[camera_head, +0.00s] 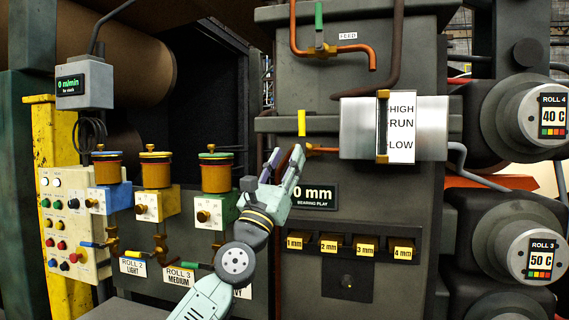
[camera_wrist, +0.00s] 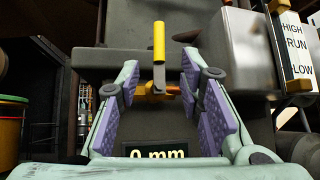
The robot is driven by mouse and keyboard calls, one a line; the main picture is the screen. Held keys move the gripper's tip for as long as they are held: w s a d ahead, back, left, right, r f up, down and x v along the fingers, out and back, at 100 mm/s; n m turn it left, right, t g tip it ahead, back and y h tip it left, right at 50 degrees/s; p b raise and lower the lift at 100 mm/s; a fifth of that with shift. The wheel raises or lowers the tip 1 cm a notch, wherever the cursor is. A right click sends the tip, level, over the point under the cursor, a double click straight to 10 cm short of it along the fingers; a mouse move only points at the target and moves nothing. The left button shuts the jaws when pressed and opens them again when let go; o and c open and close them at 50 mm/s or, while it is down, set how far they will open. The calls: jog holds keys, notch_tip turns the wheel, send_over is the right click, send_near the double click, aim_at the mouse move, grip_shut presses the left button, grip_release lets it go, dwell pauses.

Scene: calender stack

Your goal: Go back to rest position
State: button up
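My gripper (camera_head: 285,160) is raised in front of the grey machine, just left of the 0 mm bearing play display (camera_head: 315,195). In the wrist view my gripper (camera_wrist: 165,95) is open, with its purple-padded fingers spread apart and nothing held between them. A yellow-handled valve lever (camera_wrist: 159,45) stands upright beyond the fingertips in the wrist view. The same yellow lever (camera_head: 302,122) shows just above my gripper in the head view. Whether the fingers touch its orange pipe cannot be told. My forearm crosses the lower middle and hides part of the lower label row.
A level gauge (camera_head: 401,127) marked HIGH, RUN, LOW stands to the right. Yellow blocks (camera_head: 329,245) marked in mm sit below the display. Roll ends (camera_head: 530,255) protrude at right.

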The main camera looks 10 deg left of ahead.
jog(key=shift+s+f, duration=0.25)
